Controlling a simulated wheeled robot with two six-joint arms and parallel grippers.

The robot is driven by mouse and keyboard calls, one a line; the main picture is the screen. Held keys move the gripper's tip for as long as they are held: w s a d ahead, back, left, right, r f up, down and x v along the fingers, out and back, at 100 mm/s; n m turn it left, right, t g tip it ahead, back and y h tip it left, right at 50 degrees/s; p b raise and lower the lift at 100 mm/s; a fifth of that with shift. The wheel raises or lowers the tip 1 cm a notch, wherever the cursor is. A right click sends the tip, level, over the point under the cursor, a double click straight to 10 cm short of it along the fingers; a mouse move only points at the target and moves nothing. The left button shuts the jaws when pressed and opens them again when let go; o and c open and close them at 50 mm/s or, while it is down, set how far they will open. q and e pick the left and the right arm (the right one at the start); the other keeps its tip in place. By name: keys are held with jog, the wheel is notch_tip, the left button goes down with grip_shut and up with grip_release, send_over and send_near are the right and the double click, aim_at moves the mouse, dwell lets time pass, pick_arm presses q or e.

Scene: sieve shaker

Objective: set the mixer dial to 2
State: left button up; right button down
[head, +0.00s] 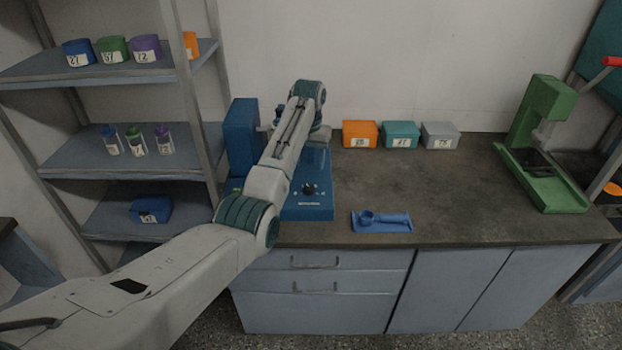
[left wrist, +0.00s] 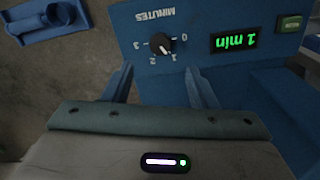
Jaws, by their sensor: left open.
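The blue mixer (head: 315,211) stands on the counter, partly hidden behind my left arm. Its black dial (head: 309,189) is on the front panel. In the left wrist view the panel is upside down, and the dial (left wrist: 160,45) has marks 0, 1, 2 and 3 with the word MINUTES. Its white pointer points toward 1. The green display (left wrist: 236,41) reads "1 min". My left gripper (left wrist: 160,84) is open and empty, its two blue fingers apart, short of the dial in that view. In the head view its fingers are hidden by the arm. My right gripper is not in view.
A blue holder with a scoop (head: 382,221) lies on the counter right of the mixer. Orange, teal and grey boxes (head: 400,134) stand along the wall. A green press-like device (head: 545,145) is at the right. A shelf (head: 125,165) with containers stands left.

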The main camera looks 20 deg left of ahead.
aim_at(309, 187)
pick_arm(q)
jog(key=f+p, duration=0.1)
jog(key=f, duration=0.7)
jog(key=shift+w, duration=0.2)
jog(key=shift+s+f, duration=0.25)
jog(key=shift+f, duration=0.35)
jog(key=shift+w+f, duration=0.1)
jog(key=shift+f, duration=0.05)
jog(key=shift+c, duration=0.4)
jog(key=c, duration=0.9)
jog(key=shift+p, duration=0.3)
